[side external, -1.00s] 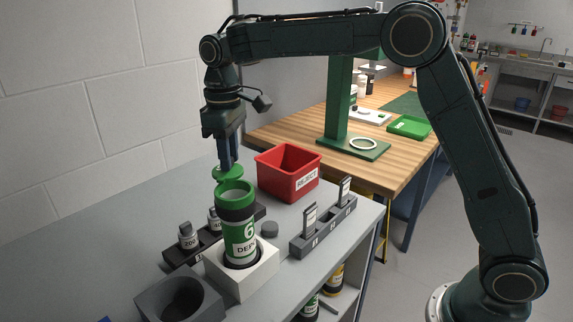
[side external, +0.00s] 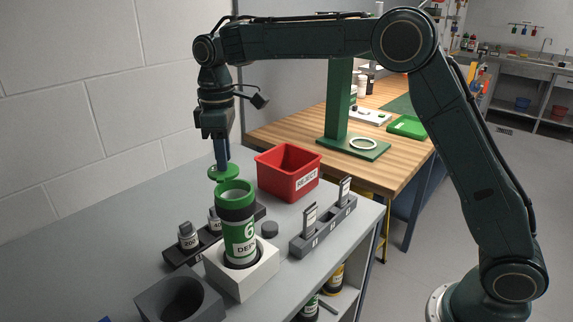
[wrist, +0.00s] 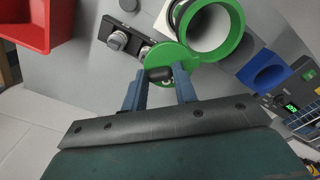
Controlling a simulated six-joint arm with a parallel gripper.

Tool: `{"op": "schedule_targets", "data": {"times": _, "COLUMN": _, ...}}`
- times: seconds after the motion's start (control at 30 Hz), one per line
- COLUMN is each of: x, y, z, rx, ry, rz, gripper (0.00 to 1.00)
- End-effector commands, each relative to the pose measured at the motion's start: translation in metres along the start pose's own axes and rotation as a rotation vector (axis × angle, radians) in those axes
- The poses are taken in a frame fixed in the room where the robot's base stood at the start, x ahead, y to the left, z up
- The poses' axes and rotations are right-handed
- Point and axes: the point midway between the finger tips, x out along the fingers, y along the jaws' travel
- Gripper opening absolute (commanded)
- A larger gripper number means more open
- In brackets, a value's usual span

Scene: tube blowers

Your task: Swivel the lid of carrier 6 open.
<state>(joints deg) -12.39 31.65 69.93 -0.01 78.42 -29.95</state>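Carrier 6 (side external: 238,235) is a green and black tube with a white label, upright in a white block (side external: 262,272). Its open mouth, with a green ring, shows in the wrist view (wrist: 240,32). Its green lid (side external: 216,173) is swung out to the side of the mouth, and most of the opening is uncovered. The lid also shows in the wrist view (wrist: 182,60), with a dark knob (wrist: 160,74) on it. My gripper (wrist: 160,80) has its two blue fingers on either side of this knob, apparently shut on it. The side view shows the fingers (side external: 222,158) above the lid.
A red reject bin (side external: 288,173) stands behind the carrier. A dark rack with small weights (side external: 188,238) is left of it, and a grey slotted holder (side external: 322,228) is to the right. A grey block with a round hole (side external: 178,297) is in front. The bench's left part is clear.

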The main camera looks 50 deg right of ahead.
Motion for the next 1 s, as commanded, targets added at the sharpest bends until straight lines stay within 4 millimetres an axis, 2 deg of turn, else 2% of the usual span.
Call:
{"op": "schedule_targets", "data": {"times": 0.03, "x": 0.000, "y": 0.000, "z": 0.000, "rx": 0.000, "ry": 0.000, "rz": 0.000, "gripper": 0.38}}
{"op": "schedule_targets", "data": {"times": 0.1, "x": 0.000, "y": 0.000, "z": 0.000, "rx": 0.000, "ry": 0.000, "rz": 0.000, "gripper": 0.49}}
{"op": "schedule_targets", "data": {"times": 0.57, "x": -0.005, "y": 0.000, "z": 0.000, "rx": 0.001, "ry": 0.001, "rz": 0.001, "gripper": 0.49}}
{"op": "schedule_targets", "data": {"times": 0.77, "x": -0.022, "y": 0.000, "z": -0.001, "rx": 0.001, "ry": 0.002, "rz": 0.001, "gripper": 0.49}}
{"op": "schedule_targets", "data": {"times": 1.0, "x": -0.052, "y": 0.000, "z": -0.001, "rx": 0.001, "ry": 0.003, "rz": 0.002, "gripper": 0.49}}
